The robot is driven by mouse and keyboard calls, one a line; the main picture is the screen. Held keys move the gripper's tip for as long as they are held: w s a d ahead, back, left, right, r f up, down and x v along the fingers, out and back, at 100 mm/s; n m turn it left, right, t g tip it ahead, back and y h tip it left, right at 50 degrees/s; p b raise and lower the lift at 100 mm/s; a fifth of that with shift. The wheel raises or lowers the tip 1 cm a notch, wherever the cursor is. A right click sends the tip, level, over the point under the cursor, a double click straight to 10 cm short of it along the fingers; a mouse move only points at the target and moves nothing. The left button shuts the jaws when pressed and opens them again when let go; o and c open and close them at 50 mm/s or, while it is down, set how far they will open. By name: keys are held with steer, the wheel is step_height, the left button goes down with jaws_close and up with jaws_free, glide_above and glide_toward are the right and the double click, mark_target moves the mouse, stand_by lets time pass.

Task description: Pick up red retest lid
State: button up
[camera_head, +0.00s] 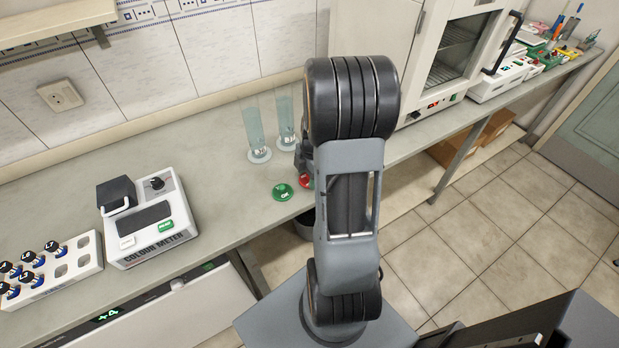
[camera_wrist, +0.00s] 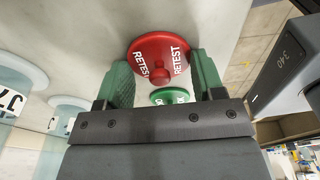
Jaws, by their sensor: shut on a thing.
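The red retest lid (camera_wrist: 160,52) is a round red disc with white RETEST lettering and a small knob in the middle. In the wrist view my gripper (camera_wrist: 160,80) has its green fingers on either side of the lid, shut on it. In the head view the red lid (camera_head: 306,180) shows only in part beside my gripper (camera_head: 303,165), with my arm hiding the rest. I cannot tell whether the lid touches the bench.
A green OK lid (camera_head: 283,192) lies on the bench (camera_head: 225,190) just left of the red lid. Two glass cylinders (camera_head: 256,130) stand behind it. A colour meter (camera_head: 148,218) and a white vial rack (camera_head: 62,266) are farther left. An oven (camera_head: 455,50) stands at right.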

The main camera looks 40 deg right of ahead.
steer(key=shift+r, duration=0.1)
steer(key=shift+r, duration=0.6)
steer(key=s+r, duration=0.5)
steer(key=r, duration=0.2)
steer(key=shift+a+r, duration=0.4)
steer(key=shift+a, duration=0.05)
steer(key=s+r, duration=0.1)
steer(key=s, duration=0.2)
steer(key=s+a+r, duration=0.1)
steer(key=s, duration=0.2)
steer(key=s+r+b, duration=0.1)
steer(key=s, duration=0.1)
steer(key=shift+s+a+r, duration=0.4)
